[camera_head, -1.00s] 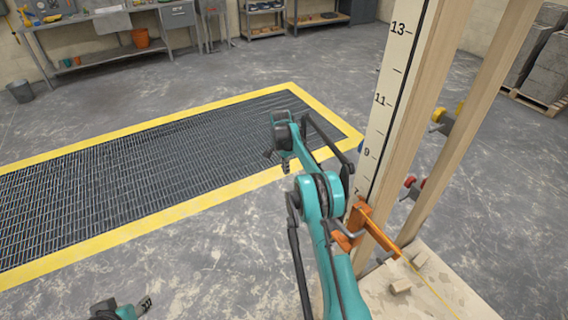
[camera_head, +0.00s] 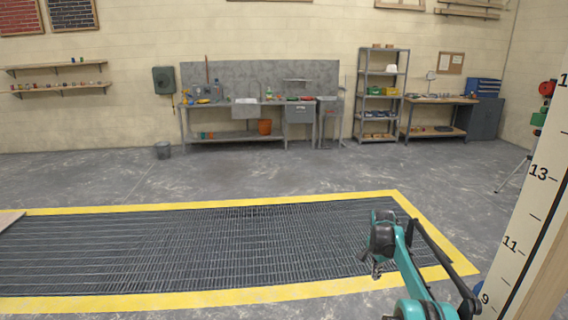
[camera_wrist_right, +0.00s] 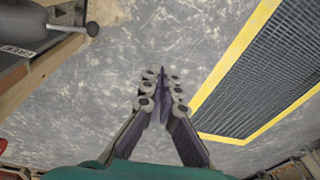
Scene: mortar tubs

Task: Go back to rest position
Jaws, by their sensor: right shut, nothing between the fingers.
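My right arm comes up from the bottom right in the head view. Its gripper (camera_head: 377,272) is small there and points down over the grating, in front of the yellow border. In the right wrist view the fingers of the right gripper (camera_wrist_right: 162,74) are closed together with nothing between them, above bare grey floor. My left gripper does not show in either view.
A tall white board with black numbers (camera_head: 538,175) stands close at the right of my right arm. A yellow-edged floor grating (camera_head: 200,245) lies ahead. A workbench (camera_head: 225,105), a bucket (camera_head: 163,150) and a shelf rack (camera_head: 380,95) stand at the back. Grey floor between is clear.

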